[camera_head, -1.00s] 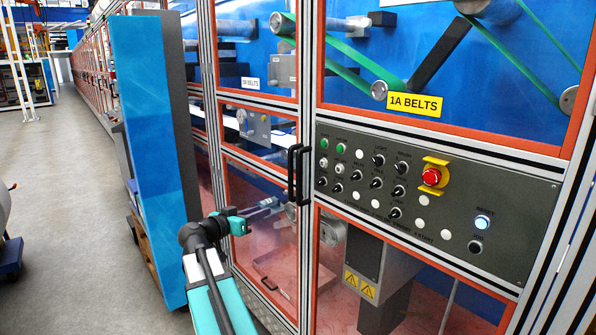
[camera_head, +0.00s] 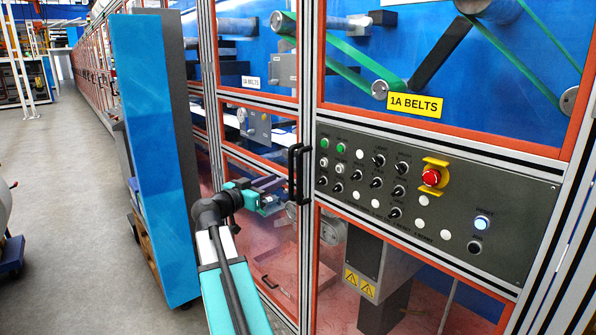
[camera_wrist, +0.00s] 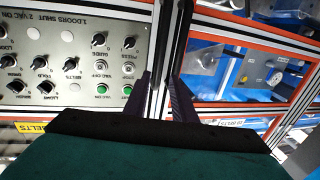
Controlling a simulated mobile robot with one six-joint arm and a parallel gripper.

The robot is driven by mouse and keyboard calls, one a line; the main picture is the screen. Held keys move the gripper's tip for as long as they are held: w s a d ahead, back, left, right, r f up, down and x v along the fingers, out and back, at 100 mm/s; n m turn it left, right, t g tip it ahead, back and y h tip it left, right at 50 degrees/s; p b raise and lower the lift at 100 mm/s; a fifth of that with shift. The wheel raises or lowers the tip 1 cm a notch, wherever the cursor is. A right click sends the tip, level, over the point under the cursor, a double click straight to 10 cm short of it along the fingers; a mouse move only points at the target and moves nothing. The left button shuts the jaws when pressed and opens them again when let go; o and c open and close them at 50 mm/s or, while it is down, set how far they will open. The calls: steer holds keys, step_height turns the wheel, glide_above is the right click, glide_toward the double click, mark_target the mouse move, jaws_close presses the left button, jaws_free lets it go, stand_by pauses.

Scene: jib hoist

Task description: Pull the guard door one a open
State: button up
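The guard door under the yellow "1A BELTS" label (camera_head: 415,104) has an orange-edged window and looks shut. Two black upright bar handles stand side by side at the seam: the right one (camera_head: 300,175), beside the control panel, and the left one (camera_head: 291,172), on the neighbouring door. In the wrist view, turned over, the panel-side handle (camera_wrist: 165,35) and the other handle (camera_wrist: 183,38) run close together. My gripper (camera_head: 280,194) is just left of the handles. In the wrist view its fingers (camera_wrist: 161,85) are apart, with the handle ends ahead between them. Contact cannot be told.
The dark control panel (camera_head: 420,205) with a red emergency button (camera_head: 431,177) is right of the handles. A tall blue panel (camera_head: 150,160) stands left of my arm. The grey aisle floor (camera_head: 70,230) is open at the left.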

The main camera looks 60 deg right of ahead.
mark_target(297, 171)
steer(key=d+p, duration=0.1)
steer(key=d, duration=0.2)
steer(key=s+d+p, duration=0.1)
steer(key=d, duration=0.3)
steer(key=d+p, duration=0.1)
steer(key=d, duration=0.3)
steer(key=shift+s+d+r+p, duration=0.15)
steer(key=shift+p, duration=0.2)
steer(key=shift+s+d, duration=0.15)
steer(key=shift+d, duration=0.5)
jaws_close()
